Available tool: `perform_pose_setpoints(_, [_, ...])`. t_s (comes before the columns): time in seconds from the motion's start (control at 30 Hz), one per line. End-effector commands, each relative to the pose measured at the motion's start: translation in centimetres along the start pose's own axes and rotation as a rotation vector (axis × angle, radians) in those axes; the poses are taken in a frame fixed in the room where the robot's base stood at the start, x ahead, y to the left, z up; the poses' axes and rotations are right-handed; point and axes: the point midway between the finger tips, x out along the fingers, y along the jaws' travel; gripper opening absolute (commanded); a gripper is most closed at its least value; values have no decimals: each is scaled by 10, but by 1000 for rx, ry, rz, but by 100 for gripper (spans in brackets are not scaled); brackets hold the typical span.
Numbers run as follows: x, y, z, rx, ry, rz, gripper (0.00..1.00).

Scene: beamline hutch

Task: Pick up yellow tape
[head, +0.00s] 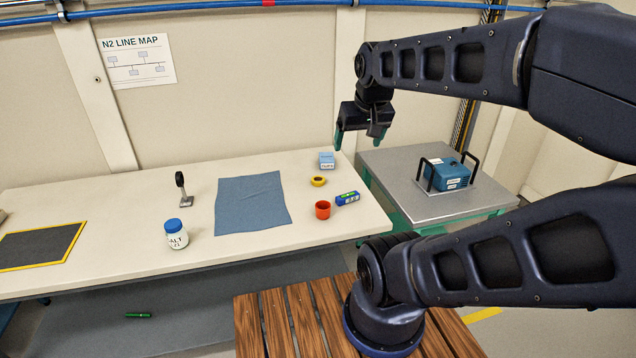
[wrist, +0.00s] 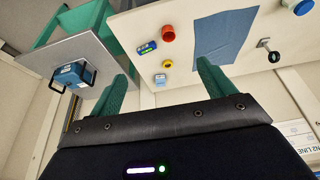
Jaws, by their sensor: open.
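The yellow tape (head: 318,181) is a small ring lying flat on the white bench (head: 140,205), near its right end. It also shows in the wrist view (wrist: 167,63), beyond and between my fingers. My gripper (head: 358,140) is open and empty, pointing down, above and to the right of the tape in the head view. Its two green fingers also show spread apart in the wrist view (wrist: 163,82). Nothing touches the tape.
Close around the tape are a light blue box (head: 327,161), a red-orange cup (head: 322,210) and a blue-green device (head: 347,198). A blue cloth (head: 250,203) lies left. A grey-topped cart (head: 400,180) with a blue handled case (head: 450,175) stands right.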

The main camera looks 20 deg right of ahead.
Motion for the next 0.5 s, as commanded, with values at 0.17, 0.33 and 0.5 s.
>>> perform_pose_setpoints(0.17, [8, 2, -31, 104, -38, 20, 82])
perform_pose_setpoints(0.33, [22, 3, -69, 242, -75, 53, 82])
perform_pose_setpoints(0.5, [42, 3, -105, 375, -106, 91, 82])
